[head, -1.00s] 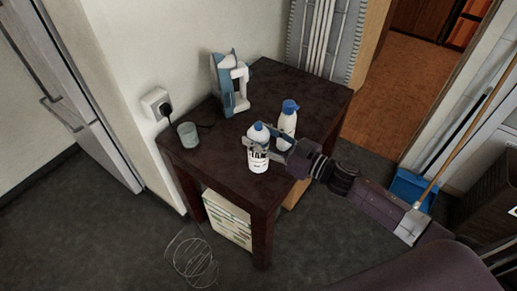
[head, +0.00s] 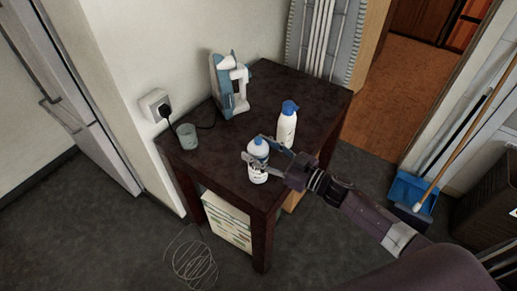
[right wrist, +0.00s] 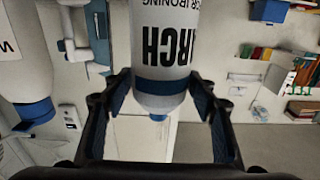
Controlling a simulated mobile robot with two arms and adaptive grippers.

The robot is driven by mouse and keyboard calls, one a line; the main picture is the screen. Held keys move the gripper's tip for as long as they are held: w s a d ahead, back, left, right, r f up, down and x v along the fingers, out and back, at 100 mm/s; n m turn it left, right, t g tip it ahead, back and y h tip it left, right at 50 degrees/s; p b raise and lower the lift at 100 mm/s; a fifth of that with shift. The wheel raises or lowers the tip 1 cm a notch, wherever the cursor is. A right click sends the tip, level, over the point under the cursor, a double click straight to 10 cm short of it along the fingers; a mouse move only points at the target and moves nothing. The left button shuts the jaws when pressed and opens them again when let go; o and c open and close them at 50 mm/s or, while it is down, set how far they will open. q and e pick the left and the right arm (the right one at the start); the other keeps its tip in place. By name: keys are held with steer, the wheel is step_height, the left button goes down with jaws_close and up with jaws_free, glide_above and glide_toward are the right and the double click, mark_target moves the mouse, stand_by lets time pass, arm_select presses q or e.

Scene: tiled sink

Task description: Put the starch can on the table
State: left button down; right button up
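The starch can (head: 258,175), white with a blue top, is upright at the front part of the dark table (head: 215,165). My right gripper (head: 258,150) reaches in from the right with its fingers on either side of the can's upper part. In the right wrist view the can (right wrist: 165,40) shows upside down between the two fingertips (right wrist: 160,82), which appear to press on its sides. I cannot tell whether its base touches the tabletop. My left gripper is not in view.
A white bottle with a blue cap (head: 286,125) stands just behind the can. An iron (head: 229,90) stands at the back and a glass (head: 187,135) at the left edge. The tabletop's middle is free. A wire coil (head: 195,262) lies on the floor.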

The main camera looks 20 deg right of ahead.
steer(key=shift+o, duration=0.4)
steer(key=shift+r, duration=0.1)
steer(key=shift+s+d, duration=0.1)
steer(key=b+v, duration=0.1)
steer(key=v, duration=1)
steer(key=shift+s+d, duration=0.25)
steer(key=shift+s, duration=0.05)
